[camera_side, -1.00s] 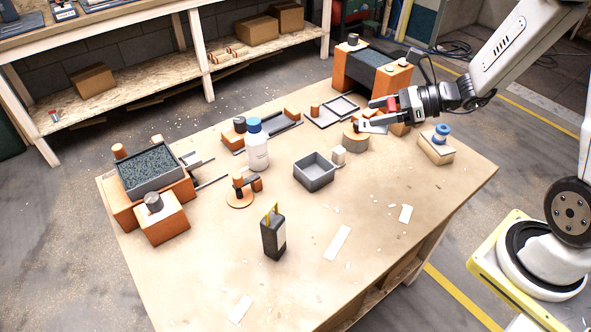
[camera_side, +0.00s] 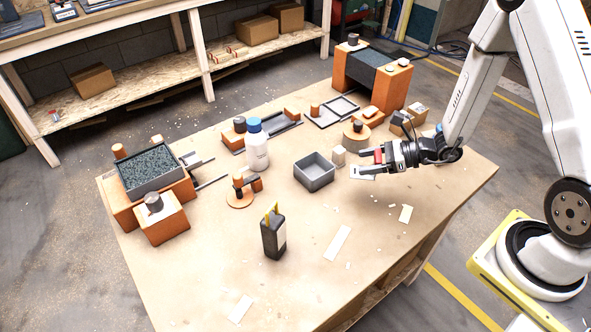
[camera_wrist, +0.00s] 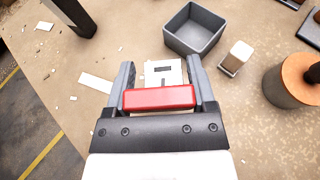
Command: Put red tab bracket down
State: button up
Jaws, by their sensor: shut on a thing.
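My gripper (camera_side: 366,165) is shut on the red tab bracket, with the two fingers on either side of it. The bracket's red tab (camera_side: 379,157) shows between the fingers, and its pale plate (camera_side: 361,172) sticks out past the fingertips. In the wrist view the red tab (camera_wrist: 158,97) lies across the jaws, and the white plate with a dark slot (camera_wrist: 163,72) is beyond it. The bracket is over the right part of the table, right of the grey open bin (camera_side: 315,176). I cannot tell whether it touches the table.
A small white block (camera_side: 338,154) stands between the bin and my gripper. A round wooden piece (camera_side: 356,134) is behind. White paper scraps (camera_side: 337,242) lie about; the table's front right is mostly clear.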

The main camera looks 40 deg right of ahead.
jog(key=shift+f, duration=0.7)
jog(key=shift+f, duration=2.2)
jog(key=shift+f, duration=1.8)
jog(key=shift+f, duration=0.15)
jog(key=o, duration=1.3)
jog(key=shift+c, duration=0.2)
